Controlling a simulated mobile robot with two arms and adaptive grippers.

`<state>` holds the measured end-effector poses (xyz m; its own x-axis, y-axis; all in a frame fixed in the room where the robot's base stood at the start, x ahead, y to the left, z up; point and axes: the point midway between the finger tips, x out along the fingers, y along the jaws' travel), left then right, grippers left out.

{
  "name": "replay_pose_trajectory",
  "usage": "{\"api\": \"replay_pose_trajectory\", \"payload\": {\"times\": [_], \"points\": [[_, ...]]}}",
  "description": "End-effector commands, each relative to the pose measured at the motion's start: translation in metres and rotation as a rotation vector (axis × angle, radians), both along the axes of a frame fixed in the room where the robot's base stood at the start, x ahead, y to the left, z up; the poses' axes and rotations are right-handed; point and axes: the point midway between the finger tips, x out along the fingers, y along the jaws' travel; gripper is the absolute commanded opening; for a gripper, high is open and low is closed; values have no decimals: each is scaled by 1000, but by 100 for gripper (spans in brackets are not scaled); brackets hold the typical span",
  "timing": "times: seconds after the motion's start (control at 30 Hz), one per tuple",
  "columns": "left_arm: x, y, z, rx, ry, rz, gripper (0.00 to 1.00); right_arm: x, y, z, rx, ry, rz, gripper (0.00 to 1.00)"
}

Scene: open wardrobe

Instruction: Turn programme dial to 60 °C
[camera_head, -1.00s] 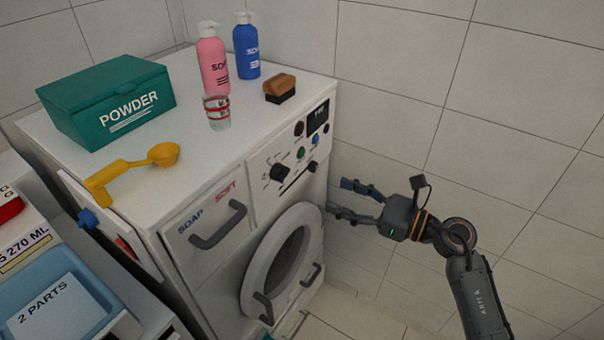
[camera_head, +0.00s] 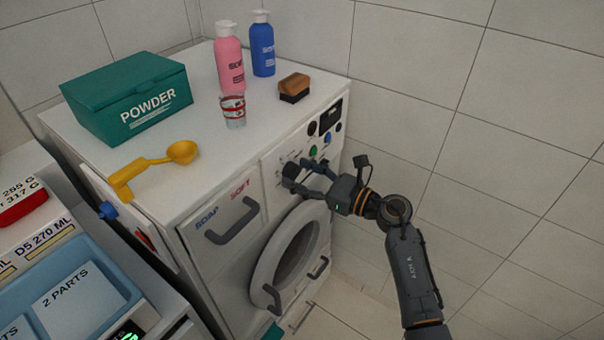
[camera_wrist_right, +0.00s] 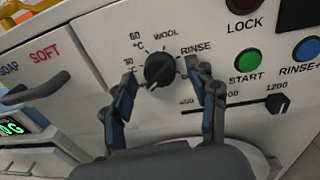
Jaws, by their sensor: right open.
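The programme dial (camera_wrist_right: 159,69) is a round black knob on the white washing machine's front panel. In the wrist view, marks for 60 °C, 30 °C, WOOL and RINSE stand around it; 60 °C is at its upper left. I cannot clearly tell which mark the dial points to. In the head view the dial (camera_head: 291,169) is partly behind my right gripper (camera_head: 304,175). That gripper is open, with one finger on each side of the dial in the wrist view (camera_wrist_right: 164,76); I cannot tell whether they touch it. My left gripper is not in view.
A black slider (camera_wrist_right: 278,103) is below right. The drawer handle (camera_head: 233,222) and round door (camera_head: 290,255) are nearby. Bottles and a powder box (camera_head: 130,105) stand on top.

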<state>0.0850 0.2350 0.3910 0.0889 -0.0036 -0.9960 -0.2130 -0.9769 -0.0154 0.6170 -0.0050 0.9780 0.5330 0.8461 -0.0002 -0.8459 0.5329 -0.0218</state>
Motion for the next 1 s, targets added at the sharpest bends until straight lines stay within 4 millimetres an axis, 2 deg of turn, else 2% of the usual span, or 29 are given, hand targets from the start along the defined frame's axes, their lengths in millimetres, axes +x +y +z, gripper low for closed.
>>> {"api": "replay_pose_trajectory", "payload": {"times": [0.07,0.1,0.3,0.37,0.67,1.0], "points": [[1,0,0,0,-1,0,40,0,0,0,0,0,0,58],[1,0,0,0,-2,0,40,0,0,0,0,0,0,54],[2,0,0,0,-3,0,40,0,0,0,0,0,0,14],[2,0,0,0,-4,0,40,0,-1,0,0,0,0,4],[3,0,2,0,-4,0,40,0,-1,0,19,28,0,4],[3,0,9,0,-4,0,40,0,-1,0,145,206,0,4]]}}
